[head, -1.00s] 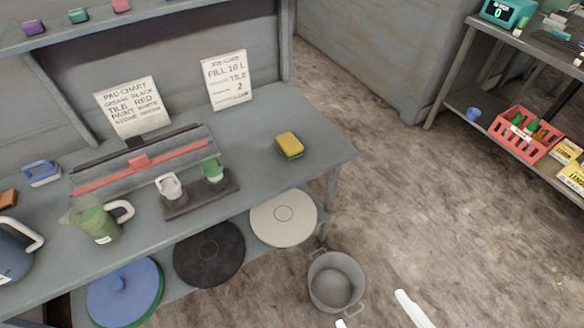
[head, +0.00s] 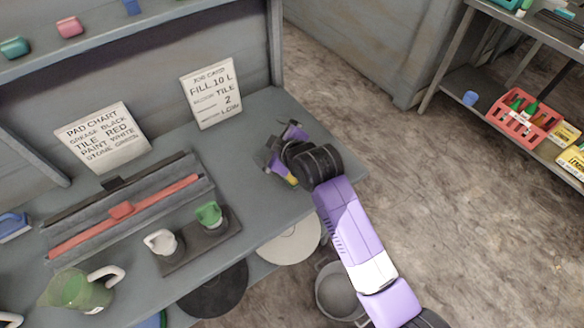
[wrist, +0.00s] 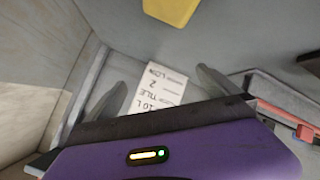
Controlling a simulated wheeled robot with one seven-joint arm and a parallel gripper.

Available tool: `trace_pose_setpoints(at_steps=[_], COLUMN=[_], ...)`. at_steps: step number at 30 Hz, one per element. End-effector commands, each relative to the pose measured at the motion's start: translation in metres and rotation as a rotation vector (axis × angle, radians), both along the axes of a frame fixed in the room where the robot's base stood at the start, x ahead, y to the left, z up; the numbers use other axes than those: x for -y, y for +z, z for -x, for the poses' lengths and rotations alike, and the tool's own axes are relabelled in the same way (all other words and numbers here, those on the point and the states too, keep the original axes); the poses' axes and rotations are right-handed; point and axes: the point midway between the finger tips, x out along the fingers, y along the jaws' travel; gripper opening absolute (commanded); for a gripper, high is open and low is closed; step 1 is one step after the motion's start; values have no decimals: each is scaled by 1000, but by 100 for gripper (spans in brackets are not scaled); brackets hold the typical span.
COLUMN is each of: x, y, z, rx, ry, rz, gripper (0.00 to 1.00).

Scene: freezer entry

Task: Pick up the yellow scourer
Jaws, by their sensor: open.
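The yellow scourer (head: 292,180) lies on the grey bench top near its right end. In the head view only a small yellow patch shows; my gripper and wrist hide the rest. In the wrist view the scourer (wrist: 172,9) shows at the top edge, partly cut off, beyond the fingertips and apart from them. My gripper (head: 282,150) is over the bench's right end, right by the scourer in the head view. Its two fingers (wrist: 162,88) are spread in the wrist view, with nothing between them.
The job card (head: 212,95) stands behind the gripper. The green-handled item (head: 209,213) and white-handled item (head: 161,241) stand on a dark tray to the left. A red squeegee-like bar (head: 121,210) lies farther left. A grey bucket (head: 340,290) is on the floor below.

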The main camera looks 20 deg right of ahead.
Motion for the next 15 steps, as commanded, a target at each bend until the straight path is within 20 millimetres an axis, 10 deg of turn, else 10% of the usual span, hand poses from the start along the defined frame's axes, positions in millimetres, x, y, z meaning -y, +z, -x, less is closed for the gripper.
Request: trace_pose_setpoints(at_steps=[5, 15], x=[9, 31], y=[7, -10], z=[-37, 18], rx=[-229, -711], ry=[212, 743], rz=[263, 566], gripper=[100, 100])
